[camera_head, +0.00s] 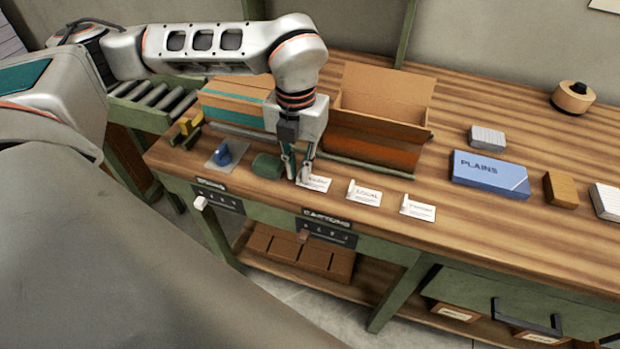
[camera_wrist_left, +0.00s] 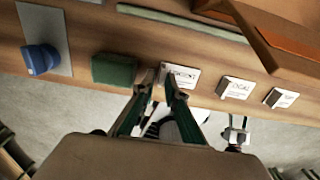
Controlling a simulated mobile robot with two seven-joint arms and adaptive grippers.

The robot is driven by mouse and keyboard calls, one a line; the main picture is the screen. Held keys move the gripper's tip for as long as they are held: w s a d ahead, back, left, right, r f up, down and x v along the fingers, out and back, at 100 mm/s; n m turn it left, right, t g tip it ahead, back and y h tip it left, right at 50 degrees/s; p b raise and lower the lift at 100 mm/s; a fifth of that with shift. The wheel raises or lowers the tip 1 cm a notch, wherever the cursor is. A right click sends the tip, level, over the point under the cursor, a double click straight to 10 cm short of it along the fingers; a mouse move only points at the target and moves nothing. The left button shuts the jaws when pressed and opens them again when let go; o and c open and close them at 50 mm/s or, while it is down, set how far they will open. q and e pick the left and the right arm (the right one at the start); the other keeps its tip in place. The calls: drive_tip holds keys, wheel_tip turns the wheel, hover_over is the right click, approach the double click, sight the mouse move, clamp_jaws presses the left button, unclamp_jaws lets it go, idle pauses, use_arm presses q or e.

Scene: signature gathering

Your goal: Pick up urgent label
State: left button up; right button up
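The urgent label (camera_head: 316,184) is a small white card lying near the front edge of the wooden bench. My left gripper (camera_head: 299,177) points down at that left end. In the left wrist view the fingertips of my left gripper (camera_wrist_left: 163,76) stand a little apart on either side of the tab. Whether they touch it is not clear.
Two similar white cards, one (camera_head: 364,193) and another (camera_head: 418,208), lie to the right. A dark green block (camera_head: 267,166) sits close on the left. An open cardboard box (camera_head: 385,100) stands behind.

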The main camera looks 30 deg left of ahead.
use_arm(q)
drive_tip(key=shift+f, duration=0.3)
clamp_jaws()
